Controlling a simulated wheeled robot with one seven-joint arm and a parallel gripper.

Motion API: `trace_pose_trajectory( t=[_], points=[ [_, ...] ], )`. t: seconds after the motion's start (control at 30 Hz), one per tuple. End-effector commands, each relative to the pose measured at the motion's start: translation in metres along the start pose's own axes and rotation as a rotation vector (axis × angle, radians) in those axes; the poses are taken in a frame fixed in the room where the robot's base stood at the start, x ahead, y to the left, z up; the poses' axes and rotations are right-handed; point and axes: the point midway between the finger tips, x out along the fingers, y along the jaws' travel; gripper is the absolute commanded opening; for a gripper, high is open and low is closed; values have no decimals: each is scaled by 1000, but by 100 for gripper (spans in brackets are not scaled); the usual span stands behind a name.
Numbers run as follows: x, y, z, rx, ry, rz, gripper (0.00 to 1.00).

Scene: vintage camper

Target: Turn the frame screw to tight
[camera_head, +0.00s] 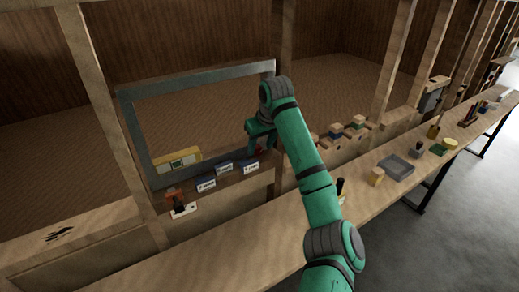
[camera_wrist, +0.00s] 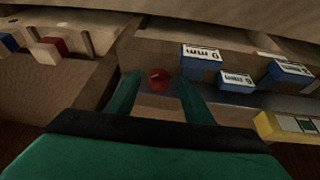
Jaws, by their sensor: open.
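The frame screw shows as a small red knob (camera_wrist: 160,79) in the wrist view. It lies between and slightly beyond the fingertips of my gripper (camera_wrist: 158,88). The two green fingers stand apart on either side of it, and I see no clear contact. In the head view my gripper (camera_head: 262,142) is at the lower right corner of the grey window frame (camera_head: 198,77). My wrist and fingers hide most of the screw there. Its turn position cannot be read.
Blue labelled blocks (camera_head: 224,167) sit along the sill left of my gripper. A yellow level (camera_head: 178,162) lies in the frame's lower left corner, above an orange-brown device (camera_head: 178,203). Small coloured-topped blocks (camera_head: 346,129) stand to the right. A grey tray (camera_head: 396,167) is on the bench.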

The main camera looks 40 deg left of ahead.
Motion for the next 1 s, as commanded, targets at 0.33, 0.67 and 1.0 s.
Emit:
trace_pose_trajectory(
  t=[0.33,0.67,1.0],
  points=[
    [25,0,0,0,0,0,47],
    [25,0,0,0,0,0,23],
    [25,1,-1,22,-3,-49,6]
  ],
)
